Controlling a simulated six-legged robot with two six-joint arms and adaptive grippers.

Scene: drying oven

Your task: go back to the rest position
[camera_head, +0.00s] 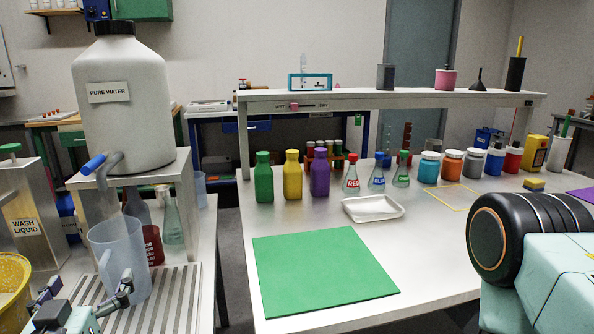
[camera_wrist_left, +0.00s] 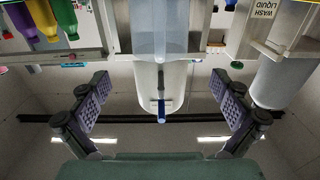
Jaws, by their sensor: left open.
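My left gripper (camera_head: 88,294) is open at the lower left of the head view, low in front of the clear pitcher (camera_head: 121,262). The pitcher stands upright on the ribbed tray (camera_head: 180,300) under the tap of the pure water tank (camera_head: 122,110). In the left wrist view the picture is upside down. There the open fingers (camera_wrist_left: 160,84) spread wide, with nothing gripped between them. The pitcher (camera_wrist_left: 160,30) and the tank with its blue tap handle (camera_wrist_left: 161,112) show beyond the fingers. A part of my right arm shows at the right of the head view; its gripper is not visible.
The wash liquid container (camera_head: 25,226) and a yellow bowl (camera_head: 12,285) stand close left of the gripper. A green mat (camera_head: 322,268) lies bare on the bench. Behind it stand coloured bottles (camera_head: 292,175), flasks and a white tray (camera_head: 373,208). A gap separates the two benches.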

